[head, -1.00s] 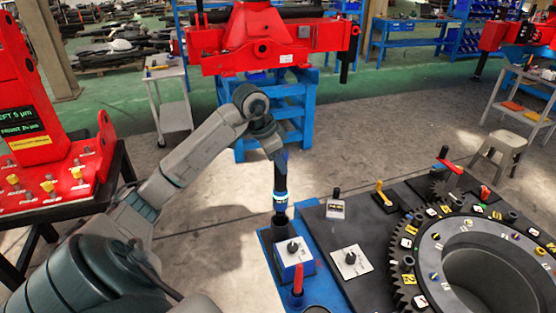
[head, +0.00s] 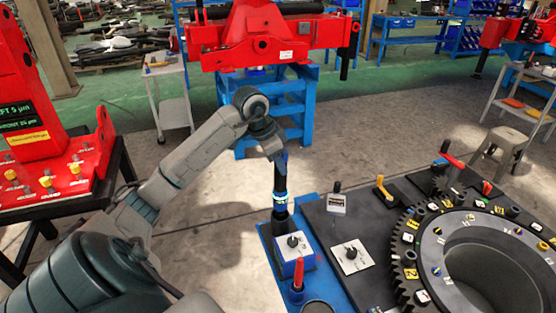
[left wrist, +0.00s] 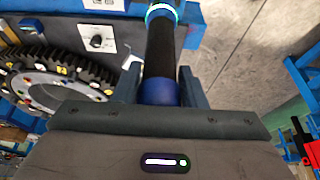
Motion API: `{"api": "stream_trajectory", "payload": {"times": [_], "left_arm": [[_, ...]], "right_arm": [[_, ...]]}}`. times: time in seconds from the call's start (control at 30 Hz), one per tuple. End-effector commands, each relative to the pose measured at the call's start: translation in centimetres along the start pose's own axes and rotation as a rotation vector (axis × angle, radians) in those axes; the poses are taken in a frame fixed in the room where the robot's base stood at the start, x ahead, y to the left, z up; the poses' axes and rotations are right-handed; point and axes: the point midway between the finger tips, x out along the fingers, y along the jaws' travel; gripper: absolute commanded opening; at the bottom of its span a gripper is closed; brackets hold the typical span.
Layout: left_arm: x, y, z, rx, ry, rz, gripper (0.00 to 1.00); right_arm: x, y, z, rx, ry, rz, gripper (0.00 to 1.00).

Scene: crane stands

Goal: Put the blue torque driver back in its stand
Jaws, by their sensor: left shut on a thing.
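The blue torque driver (head: 280,183) stands upright in the head view, a dark body with a glowing blue-green ring. My left gripper (head: 279,158) is shut on its upper part. In the left wrist view the driver's blue end (left wrist: 160,92) lies between the two fingers, with its black shaft and lit ring beyond. The driver's lower end is at a dark round holder (head: 281,222) on the blue plate (head: 318,288). I cannot tell how deep it sits in it. My right gripper is not in view.
To the right is a dark bench with a white knob panel (head: 351,258) and a large toothed ring (head: 412,255). A red machine (head: 50,165) stands at left.

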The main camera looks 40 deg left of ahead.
Motion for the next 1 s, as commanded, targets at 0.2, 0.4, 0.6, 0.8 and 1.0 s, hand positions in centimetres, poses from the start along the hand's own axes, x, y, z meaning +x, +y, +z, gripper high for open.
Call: {"api": "stream_trajectory", "payload": {"times": [0.2, 0.4, 0.6, 0.8, 1.0], "left_arm": [[0.8, 0.0, 0.2, 0.001, 0.002, -0.001, 0.0], [1.4, 0.0, 0.5, 0.001, 0.002, -0.001, 0.0], [2.1, 0.0, 0.7, 0.001, 0.003, -0.001, 0.0], [2.7, 0.0, 0.9, 0.001, 0.003, -0.001, 0.0], [3.4, 0.0, 1.2, 0.001, 0.003, -0.001, 0.0]], "right_arm": [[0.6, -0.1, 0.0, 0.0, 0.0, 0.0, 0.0], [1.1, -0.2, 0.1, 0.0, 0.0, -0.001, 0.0], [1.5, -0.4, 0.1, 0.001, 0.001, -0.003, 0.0], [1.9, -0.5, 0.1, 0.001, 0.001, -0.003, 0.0], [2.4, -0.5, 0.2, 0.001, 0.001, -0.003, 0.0]]}}
